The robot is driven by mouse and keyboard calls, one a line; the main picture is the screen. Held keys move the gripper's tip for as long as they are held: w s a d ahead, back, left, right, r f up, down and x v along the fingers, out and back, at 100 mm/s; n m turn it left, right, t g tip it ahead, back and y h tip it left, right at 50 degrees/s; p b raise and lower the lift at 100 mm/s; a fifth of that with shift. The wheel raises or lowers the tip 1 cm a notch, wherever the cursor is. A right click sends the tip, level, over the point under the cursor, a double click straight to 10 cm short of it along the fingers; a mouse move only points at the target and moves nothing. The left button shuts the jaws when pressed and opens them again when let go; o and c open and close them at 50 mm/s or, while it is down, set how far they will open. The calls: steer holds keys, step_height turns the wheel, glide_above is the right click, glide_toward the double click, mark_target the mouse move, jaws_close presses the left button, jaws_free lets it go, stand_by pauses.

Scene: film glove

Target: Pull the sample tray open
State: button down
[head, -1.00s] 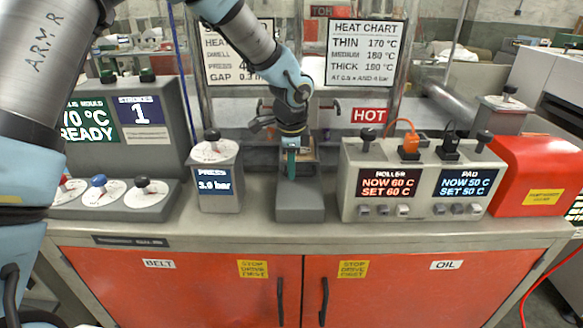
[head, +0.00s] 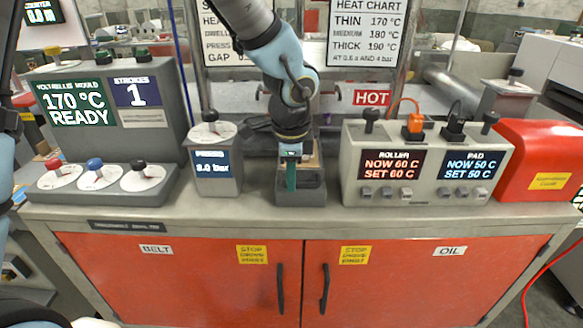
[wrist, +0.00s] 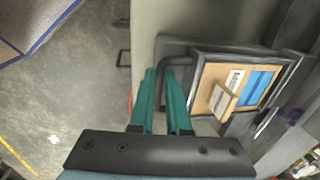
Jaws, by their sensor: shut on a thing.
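The sample tray (wrist: 197,72) shows in the wrist view as a dark-rimmed tray with a tan bed, a loose tan block with a white label, and blue pieces. Its dark bar handle (wrist: 177,60) is at its left side. My gripper (wrist: 161,78), with green fingers, is shut on this handle. In the head view my gripper (head: 291,186) points down at the small grey housing (head: 300,198) in the middle of the bench. The tray is mostly hidden there behind my fingers and wrist; a bit of tan shows beside them.
A pressure dial unit (head: 213,170) stands close left of the housing. The roller and pad control box (head: 430,165) stands close right. A HOT sign (head: 371,97) and upright frame are behind. Red cabinet doors (head: 180,275) are below the bench's front edge.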

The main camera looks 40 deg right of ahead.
steer(key=shift+s+a, duration=0.45)
steer(key=shift+s, duration=0.15)
steer(key=c, duration=0.9)
jaws_free()
steer(key=r, duration=0.3)
steer(key=s+a+r, duration=0.1)
steer(key=r, duration=0.6)
steer(key=shift+s+a+r, duration=0.15)
steer(key=shift+s+r, duration=0.15)
steer(key=shift+w, duration=0.1)
